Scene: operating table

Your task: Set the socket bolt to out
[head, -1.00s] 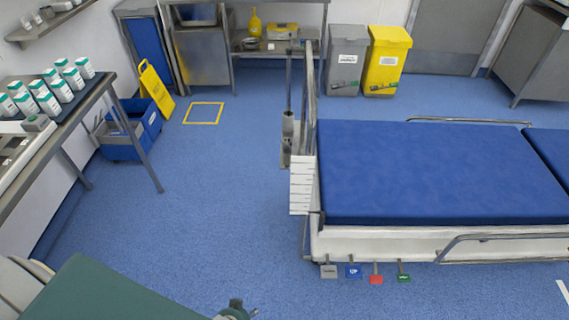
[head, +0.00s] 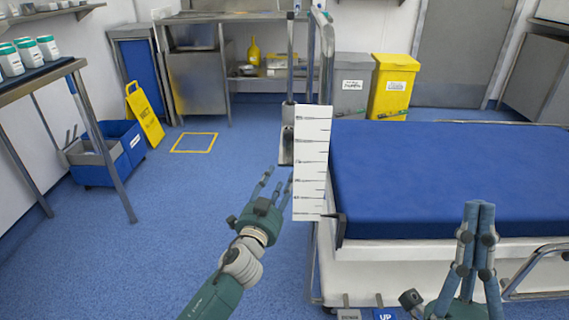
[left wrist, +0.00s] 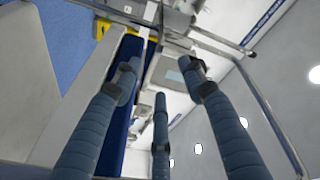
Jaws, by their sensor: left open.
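A grey metal socket (head: 286,145) sits at the foot of an upright pole (head: 290,60) by the near-left end of the bed. I cannot make out its bolt. A white scale plate (head: 311,165) with black marks stands in front of the bed end. A small black lever-like part (head: 338,217) shows at its lower right. My left gripper (head: 279,178) is open and empty, just left of the plate's lower part. Its spread fingers also show in the left wrist view (left wrist: 160,80). My right gripper (head: 479,205) has its fingers together in front of the bed, with nothing seen between them.
The bed's blue mattress (head: 450,175) and side rail (head: 540,262) lie to the right. Pedals (head: 385,314) show below. Grey (head: 352,85) and yellow bins (head: 392,85) stand behind.

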